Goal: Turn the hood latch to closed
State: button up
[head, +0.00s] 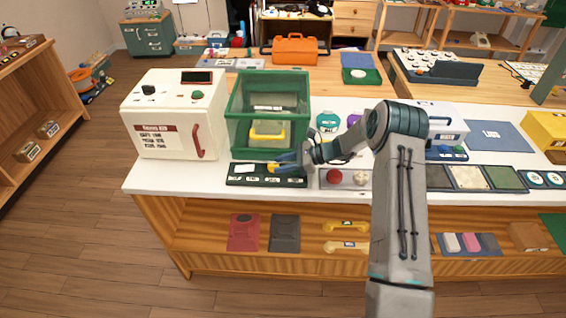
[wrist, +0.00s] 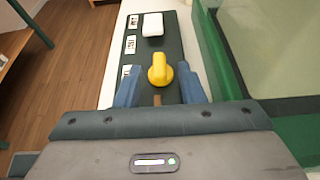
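The yellow knob (wrist: 160,70), which looks like the hood latch, sits on a dark green panel (wrist: 177,42) with small white labels. It also shows in the head view (head: 272,168), in front of the green-framed clear hood (head: 233,118). My gripper (wrist: 158,78) is open, with one blue finger on each side of the knob and a visible gap to each. In the head view my gripper (head: 285,161) comes to the knob from the right. The label text is too small to read, so the latch's setting cannot be told.
A white piece (wrist: 152,24) sits at the panel's far end in the wrist view. A white machine with a red handle (head: 175,115) stands left of the hood. The counter's front edge is close.

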jog(key=shift+c, duration=0.2)
grip_shut()
